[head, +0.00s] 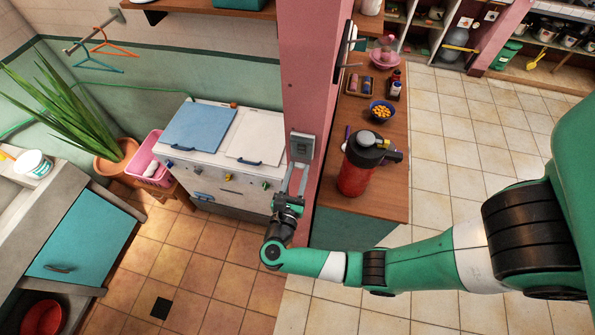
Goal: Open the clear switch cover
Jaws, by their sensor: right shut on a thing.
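A grey wall switch (302,143) is mounted on the narrow face of the pink pillar, near the picture's middle. Its clear cover is too small and see-through to make out, so I cannot tell its angle. My right gripper (297,170) reaches up from below, with its fingertips at the lower edge of the switch. It is shut on the clear switch cover there. The fingers hide part of the lower switch area. My left gripper is not in view.
The pink pillar (307,60) stands between a white stove (228,183) on the left and a wooden counter (385,185) on the right. The tiled floor is open.

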